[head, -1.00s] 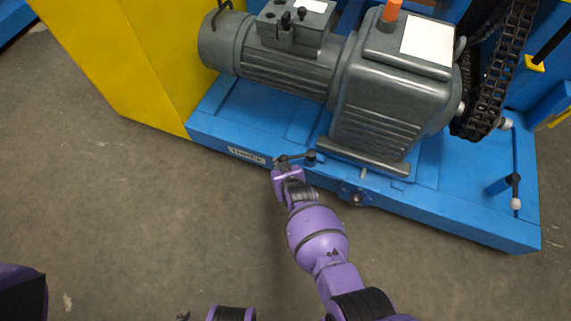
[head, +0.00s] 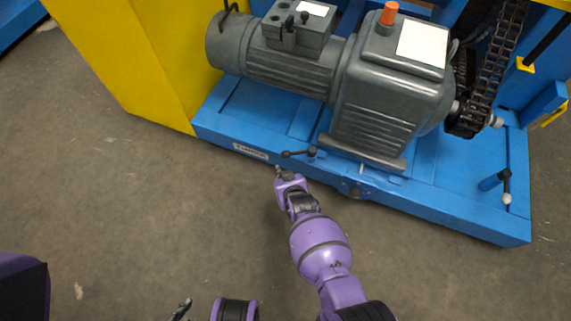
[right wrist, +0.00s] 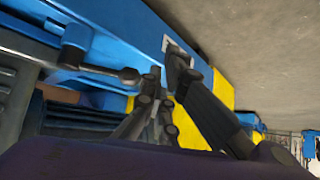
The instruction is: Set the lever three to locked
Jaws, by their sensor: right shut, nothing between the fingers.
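A short black lever (head: 299,153) is on the front edge of the blue base. Its arm points left from an upright pivot to a dark knob. In the right wrist view this lever (right wrist: 100,70) shows at left, on its blue pivot. My right gripper (head: 281,171) is just in front of the knob, shut and empty, and seems apart from it. Its dark fingers (right wrist: 165,78) also show in the wrist view. A second lever with a white knob (head: 507,198) hangs at the right of the base. I cannot read which lever is three. A dark tip, perhaps my left gripper (head: 182,309), shows at the bottom edge.
A grey motor and gearbox (head: 385,95) stand on the blue base (head: 450,210), with a black chain (head: 490,75) at right. A yellow panel (head: 130,65) stands at left. The grey floor in front is clear.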

